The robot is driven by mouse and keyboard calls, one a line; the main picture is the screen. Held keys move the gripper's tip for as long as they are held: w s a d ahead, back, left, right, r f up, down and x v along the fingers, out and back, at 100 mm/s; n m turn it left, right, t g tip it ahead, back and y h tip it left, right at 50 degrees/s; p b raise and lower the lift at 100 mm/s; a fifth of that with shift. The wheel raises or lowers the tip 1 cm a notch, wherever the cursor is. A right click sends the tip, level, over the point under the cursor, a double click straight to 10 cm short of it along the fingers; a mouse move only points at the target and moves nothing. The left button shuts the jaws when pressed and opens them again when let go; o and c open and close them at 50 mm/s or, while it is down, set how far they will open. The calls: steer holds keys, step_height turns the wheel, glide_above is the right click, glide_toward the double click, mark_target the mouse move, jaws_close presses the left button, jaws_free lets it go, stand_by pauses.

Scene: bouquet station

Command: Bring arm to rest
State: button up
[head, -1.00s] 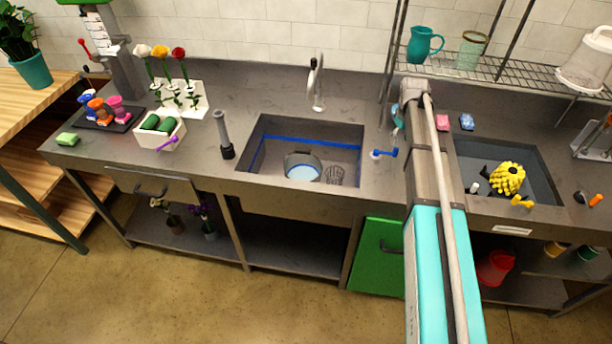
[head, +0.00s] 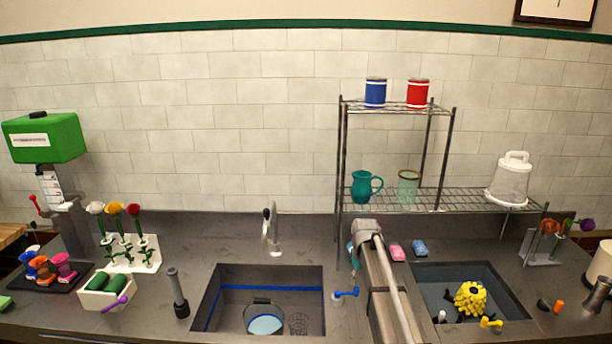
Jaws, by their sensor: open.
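My arm (head: 385,285) rises from the bottom edge to a grey joint (head: 366,229) near the back of the counter, between the two sinks. A small teal part of my arm (head: 352,250) shows just left of that joint. My gripper's fingers are not visible; the arm hides whatever lies behind it. No held object can be seen.
The left sink (head: 222,290) holds a round vessel (head: 263,317); the right sink (head: 425,287) holds a yellow bumpy object (head: 470,298). A wire rack (head: 440,200) stands close behind my arm, with a teal pitcher (head: 365,187) and a glass jar (head: 408,187).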

steer(key=s+m, duration=0.5)
steer(key=s, duration=2.2)
steer(key=shift+d+m, duration=0.3)
steer(key=shift+d, duration=0.15)
